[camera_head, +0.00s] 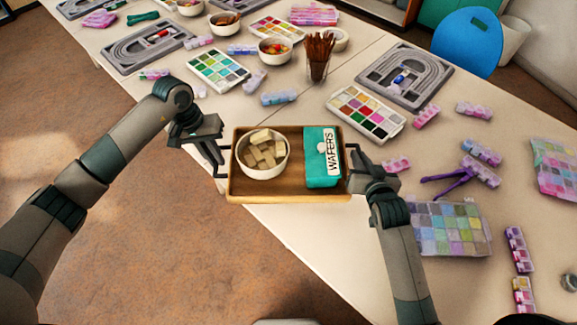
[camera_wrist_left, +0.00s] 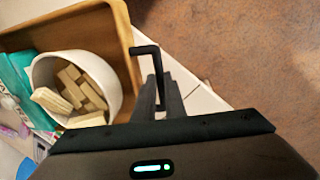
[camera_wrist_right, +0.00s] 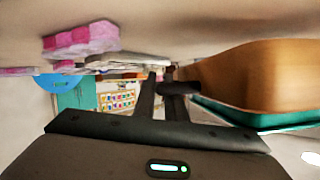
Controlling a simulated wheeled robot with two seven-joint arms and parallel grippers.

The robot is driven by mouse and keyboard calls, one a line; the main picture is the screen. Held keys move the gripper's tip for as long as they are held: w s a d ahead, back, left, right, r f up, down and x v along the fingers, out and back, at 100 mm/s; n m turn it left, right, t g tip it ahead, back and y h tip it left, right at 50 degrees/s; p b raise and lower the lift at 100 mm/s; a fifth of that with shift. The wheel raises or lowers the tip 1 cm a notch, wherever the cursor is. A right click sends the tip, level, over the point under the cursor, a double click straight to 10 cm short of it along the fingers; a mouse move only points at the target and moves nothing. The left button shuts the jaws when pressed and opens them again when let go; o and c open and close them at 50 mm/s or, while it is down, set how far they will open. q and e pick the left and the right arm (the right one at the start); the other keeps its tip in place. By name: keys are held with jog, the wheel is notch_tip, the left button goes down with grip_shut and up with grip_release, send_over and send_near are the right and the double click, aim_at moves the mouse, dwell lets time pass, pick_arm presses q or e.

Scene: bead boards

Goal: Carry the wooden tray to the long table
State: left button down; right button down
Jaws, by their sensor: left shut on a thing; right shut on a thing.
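The wooden tray (camera_head: 292,195) is level between my grippers, overlapping the long table's (camera_head: 300,232) near edge in the head view. I cannot tell whether it touches the tabletop. It carries a white bowl (camera_head: 263,174) of wafer pieces and a teal box (camera_head: 314,172) labelled WAFERS. My left gripper (camera_head: 219,158) is shut on the tray's left black handle, also seen in the left wrist view (camera_wrist_left: 158,75). My right gripper (camera_head: 357,164) is shut on the right handle. The right wrist view shows the tray's side (camera_wrist_right: 245,75); its handle is partly hidden by the fingers.
Beyond the tray are a palette (camera_head: 370,112), a cup of brushes (camera_head: 317,68), a bead board (camera_head: 405,75) and small bead boxes (camera_head: 278,97). A purple item (camera_head: 448,182) and a bead case (camera_head: 450,230) lie right of my right gripper. A blue chair (camera_head: 467,40) stands behind.

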pick_arm(q)
jog(key=shift+w+a+r, duration=0.1)
jog(key=shift+w, duration=0.15)
pick_arm(e)
jog(key=shift+w+d+r, duration=0.1)
jog(key=shift+w+r, duration=0.05)
jog(key=shift+w, duration=0.1)
